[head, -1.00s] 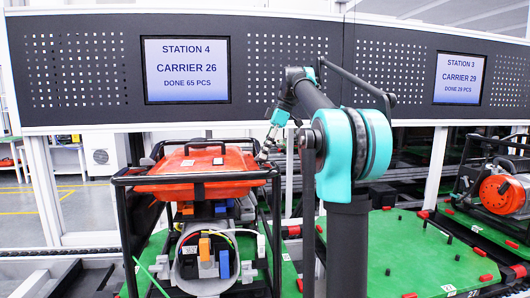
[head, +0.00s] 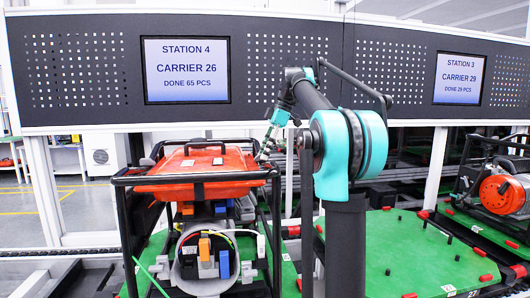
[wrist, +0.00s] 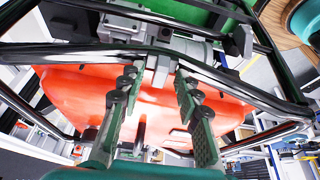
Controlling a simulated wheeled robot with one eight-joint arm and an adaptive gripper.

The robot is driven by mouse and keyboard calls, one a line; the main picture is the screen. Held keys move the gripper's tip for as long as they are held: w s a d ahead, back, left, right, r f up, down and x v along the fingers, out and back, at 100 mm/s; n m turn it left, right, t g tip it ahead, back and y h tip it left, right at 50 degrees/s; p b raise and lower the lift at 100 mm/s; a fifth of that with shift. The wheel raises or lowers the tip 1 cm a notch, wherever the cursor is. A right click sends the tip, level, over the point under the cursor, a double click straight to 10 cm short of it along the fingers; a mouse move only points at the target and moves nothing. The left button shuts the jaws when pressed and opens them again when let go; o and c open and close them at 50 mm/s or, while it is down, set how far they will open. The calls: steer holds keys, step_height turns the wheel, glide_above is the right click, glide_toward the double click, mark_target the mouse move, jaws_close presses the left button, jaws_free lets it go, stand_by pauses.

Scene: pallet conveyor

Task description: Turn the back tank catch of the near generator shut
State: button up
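The near generator has an orange-red tank (head: 200,172) inside a black tube frame (head: 122,215). In the head view my gripper (head: 262,156) is at the tank's right rear corner, small and partly hidden by the frame. In the wrist view the orange tank (wrist: 75,95) fills the middle behind my gripper (wrist: 158,78). Its two fingers are apart, with nothing held between them. A small grey piece (wrist: 163,70), possibly the back tank catch, shows between the fingertips by the black frame bar. I cannot tell whether the fingers touch it or how it is turned.
Black frame tubes (wrist: 235,75) run close around the fingers in the wrist view. The generator sits on a green pallet (head: 150,262). A mostly bare green pallet (head: 400,255) lies to the right, and another generator (head: 500,195) stands at far right. A perforated panel (head: 290,75) spans the back.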

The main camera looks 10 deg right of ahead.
steer(key=v, duration=1.2)
stand_by(0.5)
